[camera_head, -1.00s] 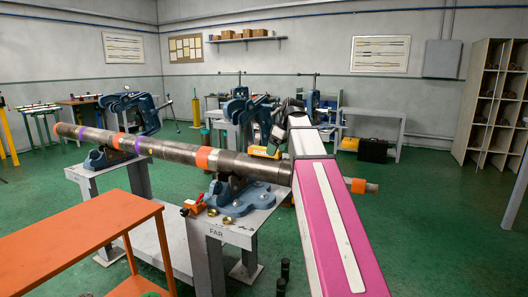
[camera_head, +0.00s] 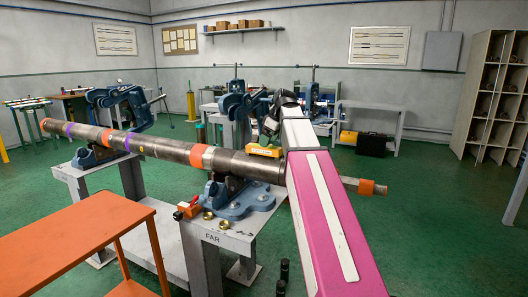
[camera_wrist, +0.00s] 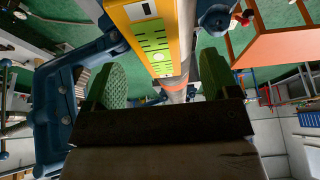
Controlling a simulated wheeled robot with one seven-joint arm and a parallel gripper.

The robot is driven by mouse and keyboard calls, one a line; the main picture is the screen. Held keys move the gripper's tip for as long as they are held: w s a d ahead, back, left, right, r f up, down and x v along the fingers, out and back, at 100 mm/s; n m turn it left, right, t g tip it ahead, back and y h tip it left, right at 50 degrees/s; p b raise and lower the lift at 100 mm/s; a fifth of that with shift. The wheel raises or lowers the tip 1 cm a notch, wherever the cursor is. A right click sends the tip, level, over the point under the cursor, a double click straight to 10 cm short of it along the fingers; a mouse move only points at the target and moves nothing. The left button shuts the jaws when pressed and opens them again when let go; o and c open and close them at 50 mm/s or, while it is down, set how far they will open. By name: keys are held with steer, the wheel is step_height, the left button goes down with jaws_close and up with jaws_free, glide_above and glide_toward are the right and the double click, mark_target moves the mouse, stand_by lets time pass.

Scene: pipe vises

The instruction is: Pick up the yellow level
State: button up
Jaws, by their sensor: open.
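The yellow level (camera_head: 265,151) lies on top of the long grey pipe (camera_head: 168,151), near the pipe's right part. My gripper (camera_wrist: 163,80) is open, with a green pad on each side. The level's green end shows between the pads, with room on both sides; whether they reach down around it I cannot tell. In the head view my gripper (camera_head: 268,124) is just above the level, partly hidden by my arm.
Blue vises (camera_head: 237,195) on grey stands hold the pipe, with raised blue yokes (camera_head: 122,101) close by. One blue yoke part (camera_wrist: 50,105) is left of my gripper in the wrist view. A red-handled valve and brass fittings (camera_head: 188,207) sit on the near stand. An orange table (camera_head: 75,245) is at front left.

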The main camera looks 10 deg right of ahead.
mark_target(264, 151)
steer(key=shift+x, duration=2.65)
steer(key=shift+w, duration=0.1)
steer(key=shift+r, duration=0.1)
steer(key=c, duration=1.4)
steer(key=shift+o, duration=0.2)
